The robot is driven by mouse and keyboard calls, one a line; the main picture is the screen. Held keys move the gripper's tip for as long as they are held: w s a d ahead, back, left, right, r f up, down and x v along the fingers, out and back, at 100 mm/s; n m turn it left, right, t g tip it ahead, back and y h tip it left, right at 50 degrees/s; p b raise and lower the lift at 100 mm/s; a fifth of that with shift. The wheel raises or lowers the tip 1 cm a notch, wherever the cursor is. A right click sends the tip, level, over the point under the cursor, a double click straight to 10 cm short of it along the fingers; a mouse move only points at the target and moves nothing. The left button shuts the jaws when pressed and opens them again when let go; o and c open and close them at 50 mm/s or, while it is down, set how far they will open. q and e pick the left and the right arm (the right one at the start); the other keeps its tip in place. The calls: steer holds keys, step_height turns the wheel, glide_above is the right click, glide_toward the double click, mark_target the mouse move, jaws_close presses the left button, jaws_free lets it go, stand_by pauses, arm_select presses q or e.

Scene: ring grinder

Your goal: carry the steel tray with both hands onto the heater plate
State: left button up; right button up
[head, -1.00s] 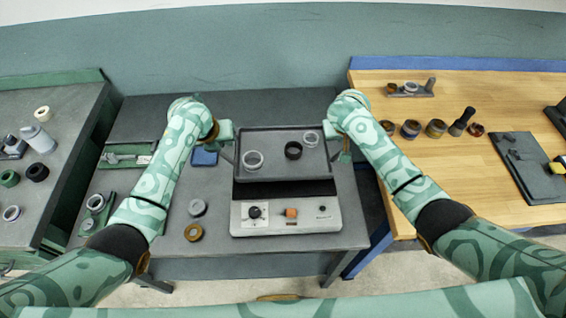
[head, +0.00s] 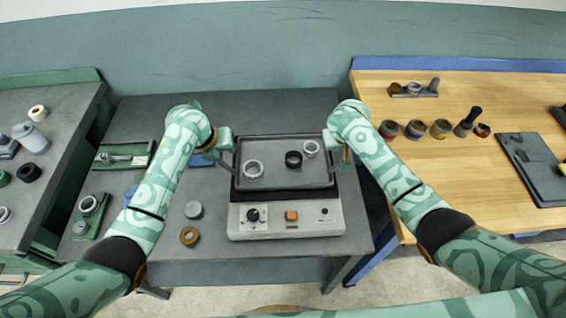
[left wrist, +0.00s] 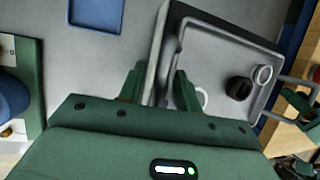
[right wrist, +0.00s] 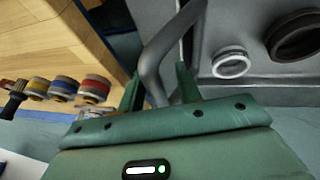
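The steel tray (head: 284,178) is a shallow dark grey tray with a raised rim and a bar handle at each end. In the head view it is level above the heater's dark plate (head: 262,196), whose front strip shows below the tray; whether they touch I cannot tell. My left gripper (head: 232,152) is at the tray's left handle; in the left wrist view a grey bar lies between its fingers (left wrist: 158,88). My right gripper (head: 343,158) is at the right handle; in the right wrist view the handle (right wrist: 152,62) passes between its fingers (right wrist: 157,88).
Two pale rings (head: 253,169) (head: 310,148) and a black ring (head: 293,159) lie in the tray. The heater's panel (head: 272,228) has a knob and an orange switch. A grey cylinder (head: 193,210) and a bronze ring (head: 189,236) stand left of it. A wooden bench (head: 440,90) is at right.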

steer(key=shift+s+r, duration=0.1)
steer(key=shift+s+a+r, duration=0.1)
steer(key=shift+a+r, duration=0.1)
steer(key=shift+r, duration=0.1)
arm_select(q)
steer(key=v, duration=1)
steer(key=shift+s+r, duration=0.2)
steer(key=shift+r, duration=0.15)
arm_select(e)
steer(key=v, duration=1.1)
arm_select(q)
steer(key=shift+a, duration=0.1)
arm_select(e)
steer(key=shift+s, duration=0.1)
